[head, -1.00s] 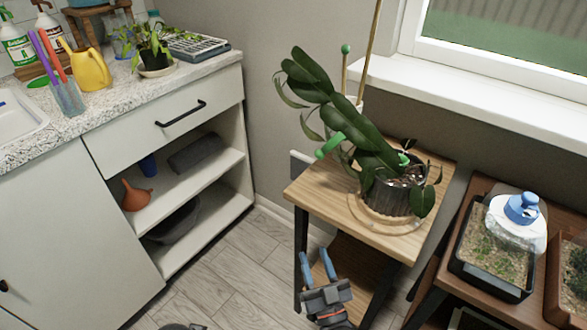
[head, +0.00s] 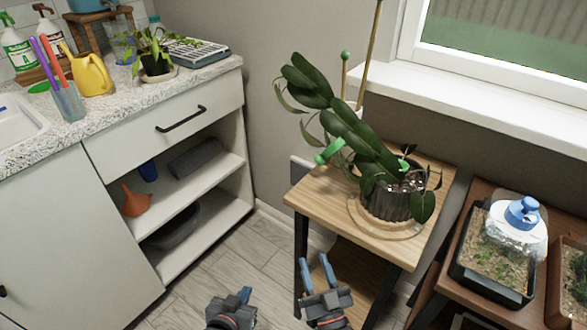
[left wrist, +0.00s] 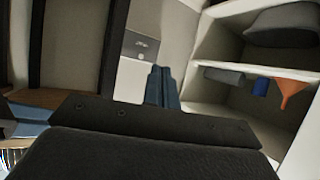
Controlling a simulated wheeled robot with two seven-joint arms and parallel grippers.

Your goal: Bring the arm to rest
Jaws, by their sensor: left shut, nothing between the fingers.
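My left gripper (head: 244,293) is low in the head view, over the floor between the white cabinet and the wooden plant stand. Its blue fingers also show in the left wrist view (left wrist: 162,86), pressed together with nothing between them. My right gripper (head: 317,262) is to its right, in front of the plant stand (head: 320,204). Its two blue fingers are apart and empty. Neither gripper appears to touch anything.
A leafy plant (head: 350,125) leans left in its dark pot (head: 392,204) on the stand. The white cabinet (head: 110,220) with open shelves stands left. A brown shelf (head: 450,240) with planters and a blue-capped bottle (head: 520,228) is at right. Floor (head: 220,270) between is clear.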

